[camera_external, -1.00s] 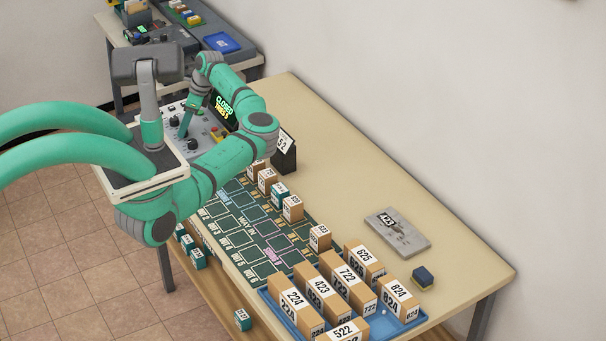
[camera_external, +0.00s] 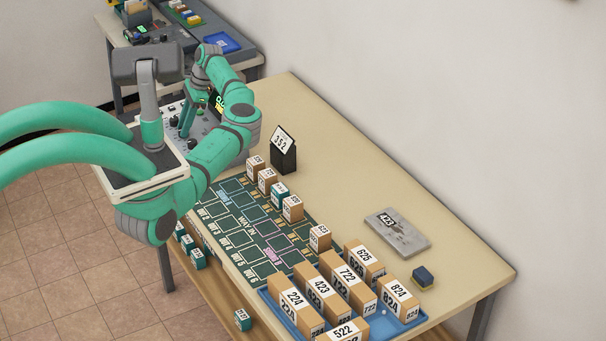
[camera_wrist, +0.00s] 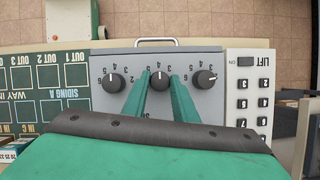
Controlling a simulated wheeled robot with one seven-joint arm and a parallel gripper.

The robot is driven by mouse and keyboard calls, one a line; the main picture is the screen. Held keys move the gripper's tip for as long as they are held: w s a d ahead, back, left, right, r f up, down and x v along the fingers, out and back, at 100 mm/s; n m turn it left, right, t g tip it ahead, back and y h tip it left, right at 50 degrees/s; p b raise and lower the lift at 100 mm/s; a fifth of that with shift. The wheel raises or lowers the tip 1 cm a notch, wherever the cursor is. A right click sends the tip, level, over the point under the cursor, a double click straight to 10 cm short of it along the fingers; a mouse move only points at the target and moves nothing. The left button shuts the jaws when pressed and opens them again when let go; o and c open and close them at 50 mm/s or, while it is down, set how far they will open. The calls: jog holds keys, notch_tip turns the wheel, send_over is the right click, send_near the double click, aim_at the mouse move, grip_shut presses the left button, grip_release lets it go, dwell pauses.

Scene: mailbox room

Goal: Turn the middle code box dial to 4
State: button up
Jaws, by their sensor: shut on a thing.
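The code box (camera_wrist: 190,100) is a grey panel with a row of three black dials. In the wrist view its printing is upside down. My gripper (camera_wrist: 160,80) is shut on the middle dial (camera_wrist: 160,82), one green finger on each side. The middle dial's white mark points toward the picture's top; the number beside it is too small to read surely. The left dial (camera_wrist: 114,82) and right dial (camera_wrist: 205,78) stand free beside the fingers. In the external view my gripper (camera_external: 187,128) reaches down to the box (camera_external: 209,124), and my arm hides part of it.
A keypad marked LIFT (camera_wrist: 250,90) adjoins the box. The green track board (camera_external: 235,215) lies nearby, with small numbered blocks along its edge. A black stand with card 352 (camera_external: 283,141) is behind. A blue tray (camera_external: 411,322) holds numbered boxes.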

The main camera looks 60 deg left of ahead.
jog(key=o, duration=1)
jog(key=shift+o, duration=0.2)
jog(key=shift+w+r, duration=0.1)
jog(key=v, duration=1)
jog(key=shift+r, duration=0.3)
